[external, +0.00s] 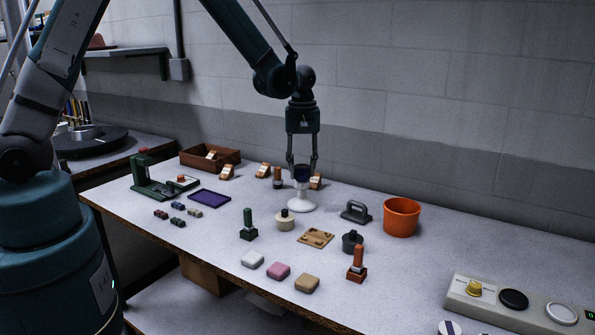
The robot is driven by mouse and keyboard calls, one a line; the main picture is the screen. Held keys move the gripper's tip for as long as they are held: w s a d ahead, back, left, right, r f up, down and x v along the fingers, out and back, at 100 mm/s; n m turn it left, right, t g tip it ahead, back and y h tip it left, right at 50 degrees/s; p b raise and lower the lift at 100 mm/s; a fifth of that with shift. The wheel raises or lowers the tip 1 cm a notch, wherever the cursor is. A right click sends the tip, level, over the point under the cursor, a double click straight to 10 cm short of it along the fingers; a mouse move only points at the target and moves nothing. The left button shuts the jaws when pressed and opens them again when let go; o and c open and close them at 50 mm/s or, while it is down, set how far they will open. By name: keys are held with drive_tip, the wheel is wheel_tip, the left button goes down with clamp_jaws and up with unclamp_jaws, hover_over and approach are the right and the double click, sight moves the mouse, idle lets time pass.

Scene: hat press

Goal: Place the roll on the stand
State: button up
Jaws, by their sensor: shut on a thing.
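My gripper (302,170) points straight down over the back middle of the table. It is shut on a small dark blue roll (301,174). A white stand (301,202) with a round base and a narrower upright neck is directly below the roll. The roll lines up with the top of the stand in this view. I cannot tell whether the roll touches the stand or is slightly above it.
An orange pot (402,217) and a grey handled block (355,211) are to the right. Several stamps and blocks lie in front, with a wooden plate (315,238) among them. A brown box (209,157) and a green press (163,185) are at left.

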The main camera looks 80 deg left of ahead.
sight(302, 166)
drive_tip(key=shift+f, duration=0.35)
drive_tip(key=o, duration=0.9)
drive_tip(key=shift+r, duration=0.15)
drive_tip(key=shift+r, duration=6)
